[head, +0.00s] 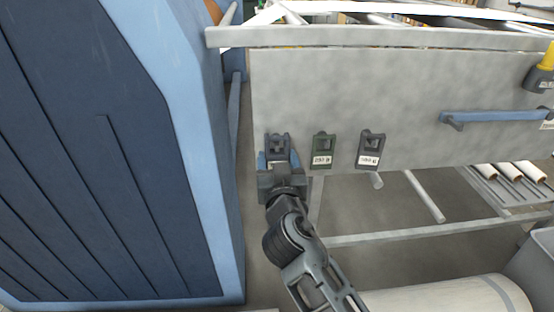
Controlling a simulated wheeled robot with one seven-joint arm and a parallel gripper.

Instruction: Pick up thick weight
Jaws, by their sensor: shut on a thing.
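Three small dark weights with square openings near the top sit in a row against the front of a grey metal panel. The left weight (278,142) is dark grey and partly hidden by my gripper (278,162). The middle weight (323,142) is greenish, and the right weight (371,143) is dark grey; both carry white labels too small to read surely. My gripper reaches up from below and is shut on the left weight, whose lower part is covered. It still appears against or very close to the panel. I cannot tell by thickness which weight is thick.
The grey panel (420,90) has a blue handle bar (495,116) at right. A large blue machine housing (110,160) stands close on the left. Below are metal frame bars (420,230), a pale roll (440,298) and several small rolls (510,172) at right.

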